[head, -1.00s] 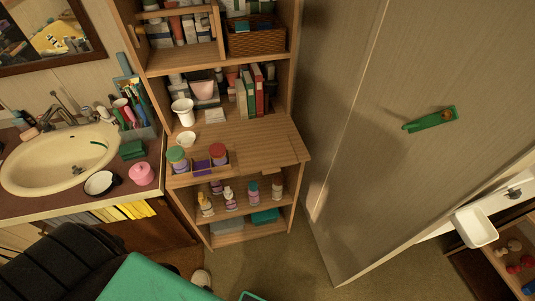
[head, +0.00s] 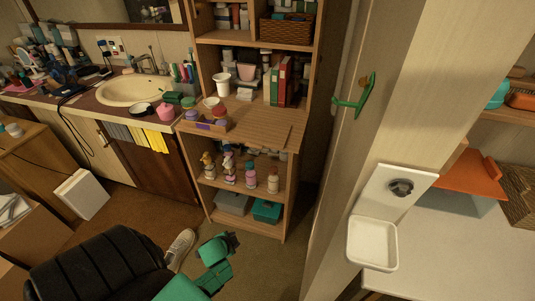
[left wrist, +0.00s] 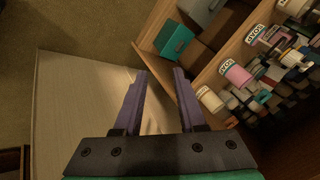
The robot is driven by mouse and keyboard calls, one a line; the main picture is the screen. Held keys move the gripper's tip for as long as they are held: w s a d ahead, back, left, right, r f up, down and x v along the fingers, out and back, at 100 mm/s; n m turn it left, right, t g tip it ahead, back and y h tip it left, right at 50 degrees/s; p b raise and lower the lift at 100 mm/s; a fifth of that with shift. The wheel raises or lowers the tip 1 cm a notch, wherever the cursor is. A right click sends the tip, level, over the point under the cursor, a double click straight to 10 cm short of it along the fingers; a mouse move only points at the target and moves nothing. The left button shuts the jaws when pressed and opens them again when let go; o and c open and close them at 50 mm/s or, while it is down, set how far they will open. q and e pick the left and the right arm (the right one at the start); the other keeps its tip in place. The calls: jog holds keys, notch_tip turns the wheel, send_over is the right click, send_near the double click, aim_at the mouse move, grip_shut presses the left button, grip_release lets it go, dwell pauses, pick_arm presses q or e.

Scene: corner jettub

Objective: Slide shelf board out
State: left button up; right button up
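A tall wooden shelf unit (head: 289,180) stands mid-picture in the head view. Its flat shelf board (head: 262,128) lies at mid height, with its front edge and right corner showing. A small tray with jars (head: 205,126) rests at the board's left front. My left gripper (left wrist: 160,76) is open and empty in the left wrist view, its two purple fingers apart in front of the unit's lower shelves and a pale panel. Green parts of my arm show at the bottom of the head view, apart from the board. My right gripper is in no view.
Several bottles (head: 251,175) stand on the shelf below the board; a teal box (head: 267,211) sits lower. A sink (head: 133,90) and counter are left. A black chair (head: 97,265) occupies the lower left.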

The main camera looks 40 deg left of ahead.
pick_arm(q)
jog(key=w+a+r+m+t+y+b, duration=0.15)
jog(key=w+a+b, duration=0.25)
jog(key=w, duration=0.4)
jog(key=m+t+y+b, duration=0.2)
jog(key=m+t+b, duration=0.4)
jog(key=t+b, duration=0.35)
send_near(254, 147)
jog(key=w, duration=0.2)
jog(key=shift+g, duration=0.4)
jog(key=b+x, duration=0.1)
jog(key=x, duration=0.4)
jog(key=shift+w+a+r+b, duration=0.2)
jog(key=shift+a+b, duration=0.15)
jog(key=shift+a, duration=0.1)
jog(key=shift+w+a, duration=0.2)
jog(key=shift+w, duration=0.45)
jog(key=shift+w+a, duration=0.1)
jog(key=shift+w, duration=0.15)
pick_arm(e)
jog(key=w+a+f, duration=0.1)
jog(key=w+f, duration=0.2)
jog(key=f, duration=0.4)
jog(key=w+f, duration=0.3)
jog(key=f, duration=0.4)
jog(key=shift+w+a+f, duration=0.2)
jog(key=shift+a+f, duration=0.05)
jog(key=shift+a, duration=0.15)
